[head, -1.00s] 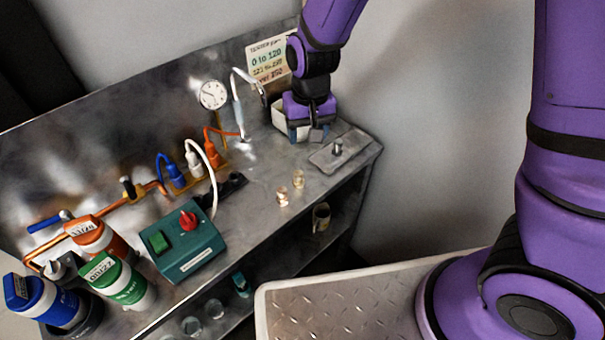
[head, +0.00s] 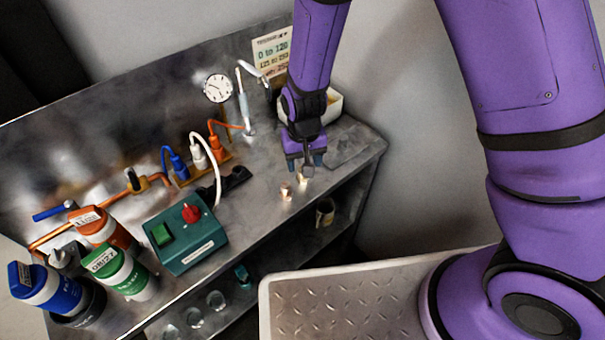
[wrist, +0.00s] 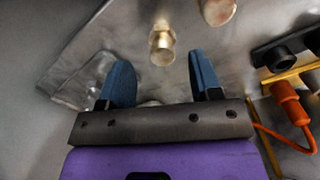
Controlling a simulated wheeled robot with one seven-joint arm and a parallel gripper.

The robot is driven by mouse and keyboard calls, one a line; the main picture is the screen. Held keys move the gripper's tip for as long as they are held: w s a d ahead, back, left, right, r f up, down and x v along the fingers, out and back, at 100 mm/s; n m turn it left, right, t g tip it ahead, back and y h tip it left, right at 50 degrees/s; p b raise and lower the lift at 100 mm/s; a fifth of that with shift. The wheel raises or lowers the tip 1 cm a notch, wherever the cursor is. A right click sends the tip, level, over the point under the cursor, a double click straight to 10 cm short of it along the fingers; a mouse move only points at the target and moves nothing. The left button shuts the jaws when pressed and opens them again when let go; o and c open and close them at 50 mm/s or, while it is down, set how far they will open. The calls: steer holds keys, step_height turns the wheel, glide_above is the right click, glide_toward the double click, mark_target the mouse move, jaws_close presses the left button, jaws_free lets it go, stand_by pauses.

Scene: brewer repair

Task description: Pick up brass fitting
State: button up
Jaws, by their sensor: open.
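Two small brass fittings stand upright on the metal bench. One brass fitting (head: 302,179) is just below my gripper (head: 305,163) in the head view. The other brass fitting (head: 286,191) stands a little to its left and nearer the bench's front edge. In the wrist view, the nearer fitting (wrist: 162,46) lies ahead of the gap between the two blue fingers of my gripper (wrist: 163,72). The second fitting (wrist: 218,9) is cut by the top edge there. My gripper is open, with nothing held between its fingers.
A white bin (head: 334,108) is behind my gripper at the bench's right end. A flat metal plate (head: 352,147) lies to the right. A green control box (head: 185,235), plugs with cables and several bottles fill the left. A mug (head: 325,212) sits on the lower shelf.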

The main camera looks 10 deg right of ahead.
steer(key=shift+w+a+f, duration=0.1)
steer(key=shift+a+f, duration=0.05)
steer(key=shift+f, duration=1.8)
steer(key=c, duration=1)
steer(key=shift+c, duration=0.2)
steer(key=shift+r, duration=0.15)
